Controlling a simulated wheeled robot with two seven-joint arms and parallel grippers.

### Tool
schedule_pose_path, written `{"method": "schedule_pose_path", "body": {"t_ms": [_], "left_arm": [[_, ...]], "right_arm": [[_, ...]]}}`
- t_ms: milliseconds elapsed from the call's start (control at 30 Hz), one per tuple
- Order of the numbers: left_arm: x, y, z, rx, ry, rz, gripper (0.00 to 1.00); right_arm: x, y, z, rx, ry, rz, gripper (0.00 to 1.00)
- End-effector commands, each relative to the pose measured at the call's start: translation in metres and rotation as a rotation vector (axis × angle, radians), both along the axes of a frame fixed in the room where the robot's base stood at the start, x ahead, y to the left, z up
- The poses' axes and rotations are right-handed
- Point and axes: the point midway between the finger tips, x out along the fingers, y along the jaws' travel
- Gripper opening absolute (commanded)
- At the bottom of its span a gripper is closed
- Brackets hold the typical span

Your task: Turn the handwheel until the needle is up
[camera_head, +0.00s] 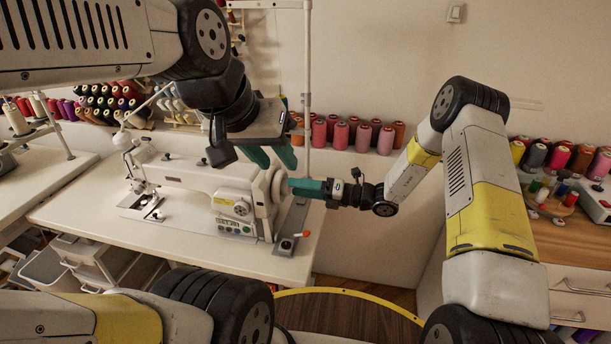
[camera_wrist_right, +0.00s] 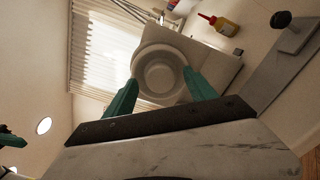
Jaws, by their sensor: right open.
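The white sewing machine (camera_head: 185,178) stands on its table, its needle area (camera_head: 145,190) at the left end. The needle is too small to tell whether it is up or down. The pale round handwheel (camera_head: 277,189) is at the machine's right end. My right gripper (camera_head: 292,187) comes to it from the right. In the right wrist view the handwheel (camera_wrist_right: 160,75) lies between the two green fingers of the open right gripper (camera_wrist_right: 160,80); I cannot tell whether they touch its rim. My left gripper (camera_head: 275,162) is open and empty above and behind the machine's right end.
A small bottle with a red tip (camera_head: 288,244) stands at the table's front right; it also shows in the right wrist view (camera_wrist_right: 222,25). A vertical white pole (camera_head: 307,90) rises behind the handwheel. Thread spools (camera_head: 340,134) line the wall. The white table's (camera_head: 100,220) front left is clear.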

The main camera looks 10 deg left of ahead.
Motion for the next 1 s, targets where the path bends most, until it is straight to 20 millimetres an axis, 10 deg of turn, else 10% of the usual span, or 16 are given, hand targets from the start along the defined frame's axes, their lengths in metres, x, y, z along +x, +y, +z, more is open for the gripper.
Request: {"method": "schedule_pose_path", "body": {"t_ms": [400, 733, 1000], "left_arm": [[0.0000, 0.0000, 0.0000, 0.000, 0.000, 0.000, 0.36], [0.0000, 0.0000, 0.0000, 0.000, 0.000, 0.000, 0.36], [0.0000, 0.0000, 0.0000, 0.000, 0.000, 0.000, 0.36]], "right_arm": [[0.0006, 0.0128, 0.0000, -0.001, -0.001, -0.001, 0.65], [0.0006, 0.0125, 0.0000, -0.002, -0.001, -0.001, 0.02], [0.0009, 0.0119, -0.0002, -0.004, -0.030, -0.002, 0.03]]}}
